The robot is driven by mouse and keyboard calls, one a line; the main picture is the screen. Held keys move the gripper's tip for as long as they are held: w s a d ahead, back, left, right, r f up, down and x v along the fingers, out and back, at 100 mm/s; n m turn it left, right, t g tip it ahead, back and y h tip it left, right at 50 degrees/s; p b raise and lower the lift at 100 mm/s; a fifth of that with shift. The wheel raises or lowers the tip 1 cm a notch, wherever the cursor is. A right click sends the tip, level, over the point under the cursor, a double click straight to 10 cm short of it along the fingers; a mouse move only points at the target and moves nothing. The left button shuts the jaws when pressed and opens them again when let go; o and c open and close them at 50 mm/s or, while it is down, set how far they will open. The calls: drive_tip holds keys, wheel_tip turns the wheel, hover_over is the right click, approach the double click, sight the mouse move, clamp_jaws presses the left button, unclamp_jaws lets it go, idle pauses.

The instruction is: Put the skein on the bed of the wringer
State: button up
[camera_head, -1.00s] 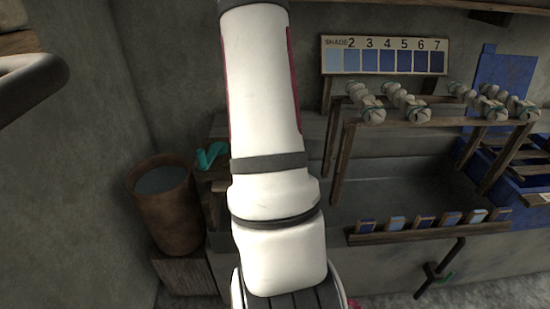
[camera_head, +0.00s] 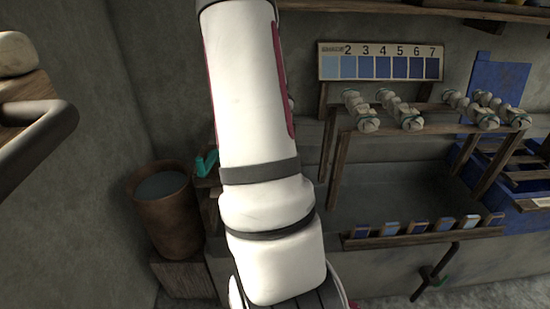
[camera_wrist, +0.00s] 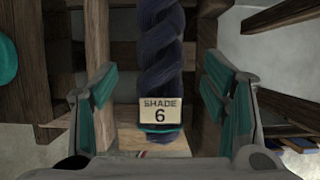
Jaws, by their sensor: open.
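In the wrist view a dark blue twisted skein (camera_wrist: 160,55) hangs between the two fingers of my gripper (camera_wrist: 160,112), with a label reading "SHADE 6" (camera_wrist: 160,114) near its lower end. The teal-padded fingers stand apart on either side of it, with a gap showing on both sides. In the head view my white arm covers the middle, and the gripper's fingers and this skein are hidden. I cannot make out the wringer for certain in either view.
A shade board (camera_head: 380,66) hangs above several pale skeins (camera_head: 402,115) on a wooden rack over a grey trough (camera_head: 385,190). A brown bucket (camera_head: 168,225) stands left of my arm, near a teal-handled thing (camera_head: 205,163). Wooden beams (camera_wrist: 290,14) surround my gripper.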

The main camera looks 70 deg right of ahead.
drive_tip(key=p+v, duration=0.3)
drive_tip(key=v, duration=0.4)
drive_tip(key=shift+s, duration=0.15)
idle(0.4)
